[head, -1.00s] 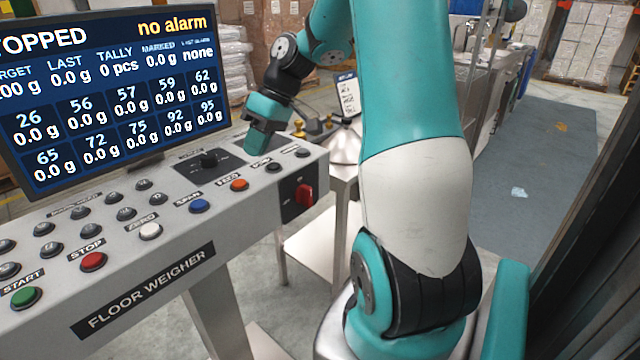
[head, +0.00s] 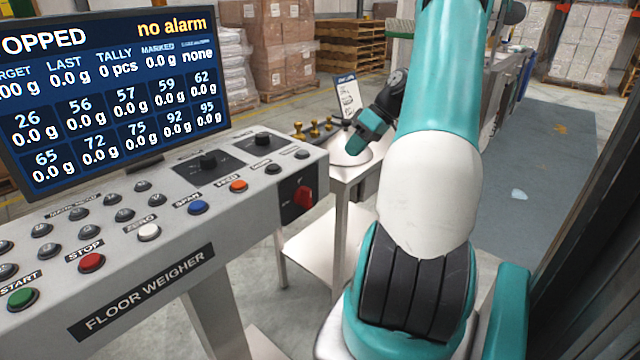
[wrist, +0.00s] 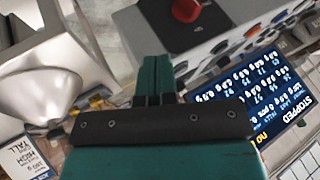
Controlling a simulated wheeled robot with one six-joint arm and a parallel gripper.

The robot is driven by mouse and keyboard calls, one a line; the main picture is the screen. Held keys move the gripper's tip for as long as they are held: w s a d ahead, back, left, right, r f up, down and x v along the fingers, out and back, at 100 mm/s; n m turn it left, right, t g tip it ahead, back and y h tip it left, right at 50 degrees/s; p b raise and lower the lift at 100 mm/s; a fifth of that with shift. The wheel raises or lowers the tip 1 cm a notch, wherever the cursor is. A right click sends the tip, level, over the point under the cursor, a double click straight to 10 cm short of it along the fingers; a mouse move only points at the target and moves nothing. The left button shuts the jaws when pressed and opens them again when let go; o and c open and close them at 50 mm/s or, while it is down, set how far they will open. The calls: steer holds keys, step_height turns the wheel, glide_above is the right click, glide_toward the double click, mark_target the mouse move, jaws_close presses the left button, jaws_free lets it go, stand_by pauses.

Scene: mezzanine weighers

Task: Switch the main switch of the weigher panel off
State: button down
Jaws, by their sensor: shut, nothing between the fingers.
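The weigher panel (head: 150,235) is a grey console labelled FLOOR WEIGHER. Its main switch (head: 303,196) is a red rotary knob on a dark plate on the console's right end face. The red knob also shows at the top edge of the wrist view (wrist: 186,9), partly cut off. I cannot read its position. The screen (head: 110,95) reads "no alarm" and, partly cut off, STOPPED. My gripper (head: 354,147) is shut and empty, right of the console end and apart from the switch. Its teal fingers show in the wrist view (wrist: 155,62).
A steel side table (head: 350,172) stands right of the console, with a shiny cone-shaped piece, brass weights (head: 315,130) and a small sign (head: 346,96). Two black dials (head: 262,140) and several push buttons sit on the console top.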

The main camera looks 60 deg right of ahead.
mark_target(305, 197)
steer(key=shift+w+a+f+p, duration=0.3)
steer(key=shift+w+a+f, duration=0.5)
steer(key=shift+a+f, duration=0.55)
steer(key=shift+w+a+f+p, duration=0.25)
steer(key=shift+w+a+f, duration=0.6)
steer(key=shift+a+f, duration=0.5)
steer(key=shift+w+a+f+p, duration=0.3)
steer(key=shift+w+a+f, duration=0.5)
steer(key=shift+a+f, duration=0.55)
steer(key=shift+r, duration=0.15)
